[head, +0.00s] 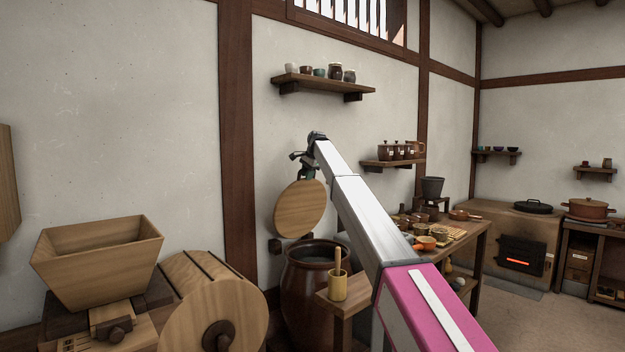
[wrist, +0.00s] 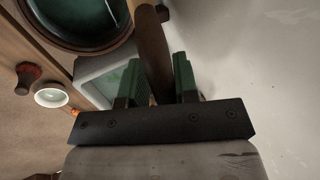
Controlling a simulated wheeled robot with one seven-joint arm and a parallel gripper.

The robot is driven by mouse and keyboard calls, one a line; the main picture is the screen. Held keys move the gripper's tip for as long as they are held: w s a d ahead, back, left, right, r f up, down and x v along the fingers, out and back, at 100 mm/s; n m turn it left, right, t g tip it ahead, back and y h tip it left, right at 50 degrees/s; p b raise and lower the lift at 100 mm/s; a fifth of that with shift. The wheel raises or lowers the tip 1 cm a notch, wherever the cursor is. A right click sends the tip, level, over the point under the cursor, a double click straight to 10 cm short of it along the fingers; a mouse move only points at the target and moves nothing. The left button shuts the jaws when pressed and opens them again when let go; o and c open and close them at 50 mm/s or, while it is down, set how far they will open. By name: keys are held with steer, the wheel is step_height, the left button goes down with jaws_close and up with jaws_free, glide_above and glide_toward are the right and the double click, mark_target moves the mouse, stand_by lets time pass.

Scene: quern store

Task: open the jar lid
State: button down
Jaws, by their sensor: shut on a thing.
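The round wooden lid (head: 300,208) is tilted steeply, nearly on edge, above the back of the big brown jar (head: 308,300). The jar's mouth is uncovered, with a dark interior. My gripper (head: 309,172) is at the lid's top edge, shut on it. In the wrist view, the green fingers (wrist: 156,82) stand on both sides of the brown lid (wrist: 152,45), seen almost edge-on. The jar's round rim and dark green inside (wrist: 85,20) show at the upper left there. Whether the lid's lower edge touches the jar or wall cannot be told.
A wooden stand (head: 345,306) with a yellow mortar (head: 338,287) is at the jar's right front. A wooden mill with a hopper (head: 97,255) stands to the left. A shelf of cups (head: 322,84) is above. A cluttered table (head: 470,240) lies to the right.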

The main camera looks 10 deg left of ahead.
steer(key=shift+w+a, duration=0.4)
steer(key=shift+a, duration=0.15)
steer(key=c, duration=1.1)
jaws_free()
steer(key=shift+o, duration=0.2)
steer(key=shift+d+r, duration=0.1)
steer(key=shift+r, duration=0.05)
steer(key=v, duration=1)
steer(key=shift+s+r, duration=0.15)
steer(key=shift+r, duration=0.1)
steer(key=shift+d, duration=0.15)
